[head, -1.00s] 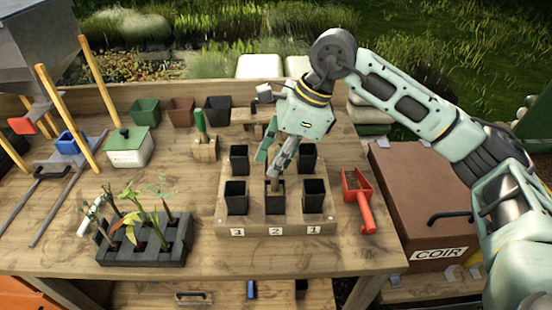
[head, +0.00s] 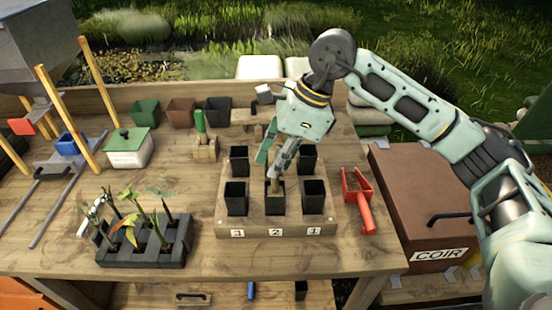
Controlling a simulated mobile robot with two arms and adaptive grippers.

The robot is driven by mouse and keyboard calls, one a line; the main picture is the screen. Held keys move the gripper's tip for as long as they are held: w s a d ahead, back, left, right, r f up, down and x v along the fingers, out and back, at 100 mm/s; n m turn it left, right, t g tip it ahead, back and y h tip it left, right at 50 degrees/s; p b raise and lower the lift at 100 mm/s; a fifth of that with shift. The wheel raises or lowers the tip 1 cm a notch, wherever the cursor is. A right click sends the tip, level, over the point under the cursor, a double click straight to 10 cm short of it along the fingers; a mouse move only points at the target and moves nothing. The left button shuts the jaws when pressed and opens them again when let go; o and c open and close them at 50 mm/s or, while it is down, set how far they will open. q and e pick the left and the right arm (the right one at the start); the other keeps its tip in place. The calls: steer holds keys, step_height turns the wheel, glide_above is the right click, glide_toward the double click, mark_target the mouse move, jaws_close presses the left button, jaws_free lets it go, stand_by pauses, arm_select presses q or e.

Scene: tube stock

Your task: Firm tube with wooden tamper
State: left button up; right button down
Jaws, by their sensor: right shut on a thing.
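The wooden stand (head: 255,228) holds several black square tubes and carries white number labels on its front edge. My right gripper (head: 276,165) reaches down over the stand from the right and is shut on the wooden tamper (head: 276,187). The tamper points down into the front middle tube (head: 275,204), behind the label 2; its lower end is hidden inside. The front left tube (head: 236,200) and front right tube (head: 313,199) stand on either side. My left gripper is not in view.
A red scoop (head: 364,212) lies right of the stand. A black tray of seedlings (head: 165,256) stands at the front left. A brown COIR box (head: 415,190) is at the right.

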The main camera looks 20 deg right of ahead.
steer(key=shift+w+r+p, duration=0.1)
steer(key=shift+r+p, duration=2.85)
steer(key=shift+r, duration=2.45)
